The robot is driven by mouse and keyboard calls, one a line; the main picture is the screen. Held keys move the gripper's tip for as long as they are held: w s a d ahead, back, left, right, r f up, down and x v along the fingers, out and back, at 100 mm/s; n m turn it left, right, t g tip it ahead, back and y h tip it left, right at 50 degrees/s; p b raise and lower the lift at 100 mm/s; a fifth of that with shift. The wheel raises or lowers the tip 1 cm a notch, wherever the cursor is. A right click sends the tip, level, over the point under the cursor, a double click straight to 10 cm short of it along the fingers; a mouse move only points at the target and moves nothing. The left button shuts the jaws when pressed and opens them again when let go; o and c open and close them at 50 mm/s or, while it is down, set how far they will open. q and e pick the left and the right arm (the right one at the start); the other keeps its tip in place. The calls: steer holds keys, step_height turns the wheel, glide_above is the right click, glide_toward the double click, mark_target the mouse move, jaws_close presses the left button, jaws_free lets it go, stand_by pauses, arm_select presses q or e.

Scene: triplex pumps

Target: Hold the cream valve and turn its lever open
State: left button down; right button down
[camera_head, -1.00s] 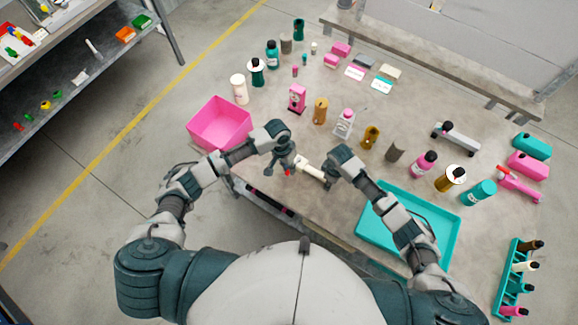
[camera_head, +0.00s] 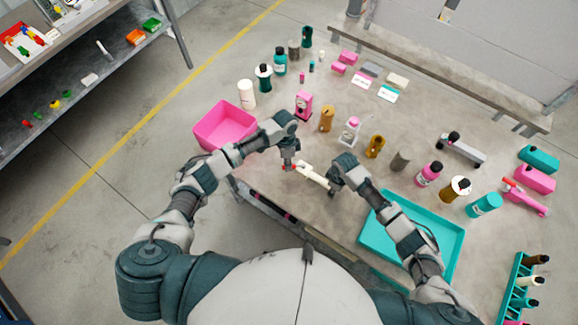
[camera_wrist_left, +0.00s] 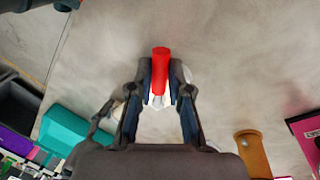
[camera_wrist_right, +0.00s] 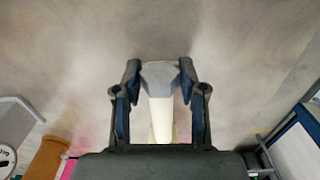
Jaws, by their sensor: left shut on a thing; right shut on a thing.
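The cream valve (camera_head: 313,176) is held above the near part of the table, between my two grippers. In the right wrist view, its cream body (camera_wrist_right: 161,115) with a grey end lies between the fingers of my right gripper (camera_wrist_right: 160,80), which is shut on it. Its red lever (camera_wrist_left: 160,62) shows in the left wrist view between the fingertips of my left gripper (camera_wrist_left: 160,95), which is shut on the lever. In the head view my left gripper (camera_head: 289,165) is at the valve's left end and my right gripper (camera_head: 331,183) at its right end.
A pink bin (camera_head: 224,127) stands left of my left gripper. A teal tray (camera_head: 453,243) lies to the right, under my right arm. The table's near edge runs below my grippers.

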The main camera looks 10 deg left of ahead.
arm_select(q)
steer(key=w+m, duration=0.1)
steer(key=w+a+m, duration=0.1)
steer(key=m, duration=0.1)
steer(key=shift+m+y, duration=0.3)
steer(key=shift+y, duration=0.1)
arm_select(e)
steer(key=shift+d+f, duration=0.15)
steer(key=shift+d, duration=0.3)
arm_select(q)
steer(key=shift+w+d+m+y, duration=0.2)
steer(key=shift+w+m, duration=0.45)
steer(key=shift+m, duration=0.6)
steer(key=shift+w+d+m+y, duration=0.1)
steer(key=shift+w+m+y, duration=0.35)
steer(key=shift+m, duration=0.8)
steer(key=shift+w, duration=0.2)
arm_select(e)
steer(key=shift+s, duration=0.1)
arm_select(q)
steer(key=c, duration=1.1)
jaws_free()
steer(key=shift+d, duration=0.1)
arm_select(e)
steer(key=shift+a, duration=0.1)
arm_select(q)
steer(key=shift+d+h, duration=0.15)
steer(key=shift+h, duration=0.1)
arm_select(e)
steer(key=shift+a, duration=0.1)
